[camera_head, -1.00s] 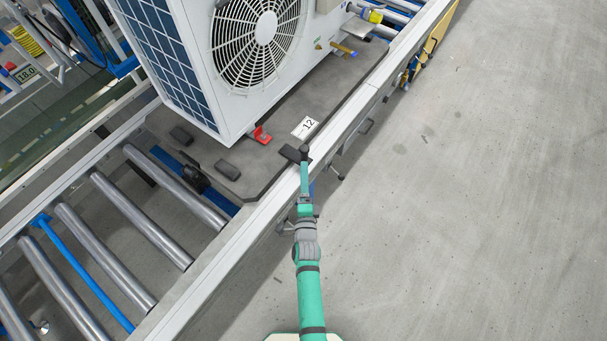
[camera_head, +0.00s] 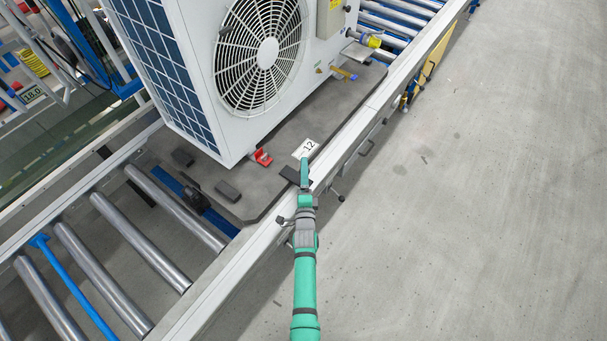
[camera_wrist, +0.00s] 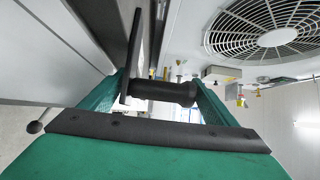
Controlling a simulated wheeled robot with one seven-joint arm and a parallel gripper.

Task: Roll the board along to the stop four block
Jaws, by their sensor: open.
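The board (camera_head: 262,190) is a dark grey slab lying on the roller conveyor in the head view, with a white label "12" (camera_head: 306,148) near its right edge. It carries a white fan unit (camera_head: 190,75). A black plate (camera_head: 290,175) sits at the board's right edge. My gripper (camera_head: 304,167) is beside it over the side rail. In the wrist view my gripper (camera_wrist: 165,105) is open, with a black grip (camera_wrist: 160,93) between its two green fingers. A dark plate (camera_wrist: 134,50) stands by the grip. I cannot pick out the stop four block.
Bare rollers (camera_head: 140,237) and a blue crossbar (camera_head: 72,285) lie at the lower left. The side rail (camera_head: 235,270) runs diagonally. Several small black blocks (camera_head: 228,191) and a red piece (camera_head: 262,157) are on the board. Open floor (camera_head: 480,200) is at right.

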